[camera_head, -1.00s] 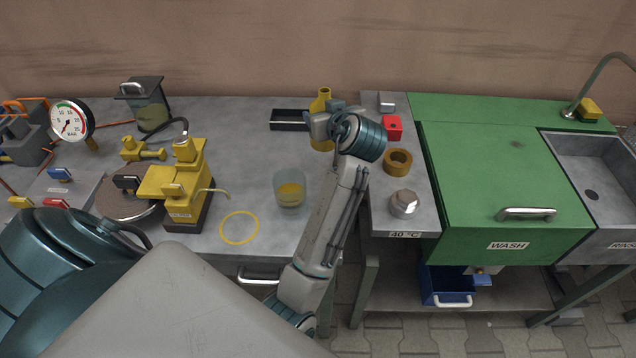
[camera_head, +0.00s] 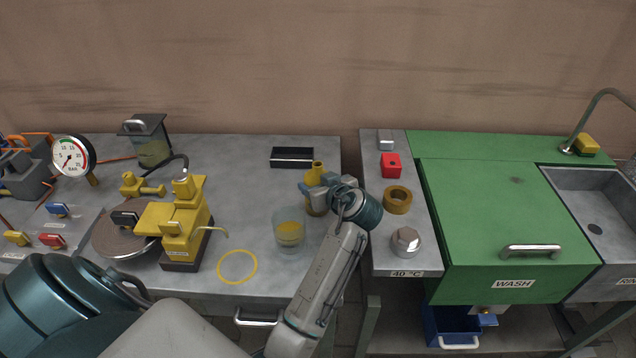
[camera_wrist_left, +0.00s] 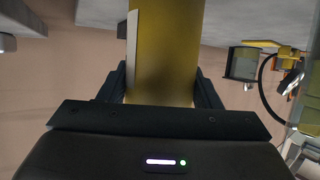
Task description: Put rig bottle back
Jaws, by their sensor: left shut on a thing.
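The yellow bottle (camera_head: 315,175) is upright over the right part of the grey bench, in front of the black tray and behind and right of the beaker. My left gripper (camera_head: 314,190) is shut on it. In the left wrist view the bottle (camera_wrist_left: 165,50) fills the middle between the two dark fingers (camera_wrist_left: 160,85). I cannot tell whether its base touches the bench. A yellow ring outline (camera_head: 237,266) is marked on the bench, with nothing standing in it. My right gripper is not in view.
A clear beaker (camera_head: 289,232) with yellow liquid stands between the ring and my left arm. A yellow pump-like device (camera_head: 180,228) stands left of the ring. The black tray (camera_head: 292,157) lies behind. A tape roll (camera_head: 397,199) and hex nut (camera_head: 406,241) sit on the right strip.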

